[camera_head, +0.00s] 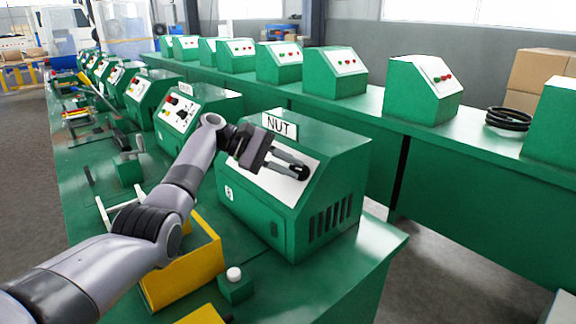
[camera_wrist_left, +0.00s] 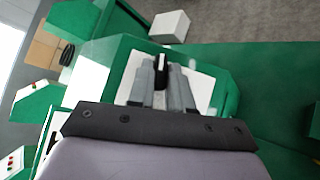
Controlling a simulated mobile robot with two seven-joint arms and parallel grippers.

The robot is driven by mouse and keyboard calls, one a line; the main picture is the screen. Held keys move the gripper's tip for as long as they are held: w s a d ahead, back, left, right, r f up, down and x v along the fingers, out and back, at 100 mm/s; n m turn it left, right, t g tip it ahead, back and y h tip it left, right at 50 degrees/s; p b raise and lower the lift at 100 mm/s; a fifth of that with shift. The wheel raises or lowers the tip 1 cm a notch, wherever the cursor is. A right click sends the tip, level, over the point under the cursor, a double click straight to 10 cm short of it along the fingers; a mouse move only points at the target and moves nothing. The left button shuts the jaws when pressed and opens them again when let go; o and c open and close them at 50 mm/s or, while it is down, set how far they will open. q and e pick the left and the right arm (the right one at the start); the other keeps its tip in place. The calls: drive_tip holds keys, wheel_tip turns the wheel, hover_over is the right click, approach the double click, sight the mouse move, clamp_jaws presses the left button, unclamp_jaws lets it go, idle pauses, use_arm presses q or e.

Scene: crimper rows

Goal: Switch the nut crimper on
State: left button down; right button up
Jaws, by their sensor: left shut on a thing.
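The nut crimper (camera_head: 315,215) is a green box with a slanted white panel and a "NUT" sign (camera_head: 280,125) on top. It stands near the front end of the left green bench. My left gripper (camera_head: 299,172) reaches over its panel from the left, with its fingertips at the panel's right part. In the left wrist view the crimper's white panel (camera_wrist_left: 203,88) lies under the fingers. My right gripper is not in view.
A yellow bin (camera_head: 185,275) and a small green box with a white button (camera_head: 234,275) stand in front of the crimper. Another green machine (camera_head: 185,112) stands close on its left. A second bench (camera_head: 480,150) with similar machines runs behind. The bench's front right corner is clear.

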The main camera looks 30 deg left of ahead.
use_arm(q)
drive_tip(key=shift+w+r+m+g+y, duration=0.15)
drive_tip(key=shift+m+g+y, duration=0.35)
drive_tip(key=shift+m, duration=0.5)
drive_tip(key=c, duration=1.1)
unclamp_jaws()
drive_tip(key=shift+b+v, duration=0.45)
drive_tip(key=shift+v, duration=3.15)
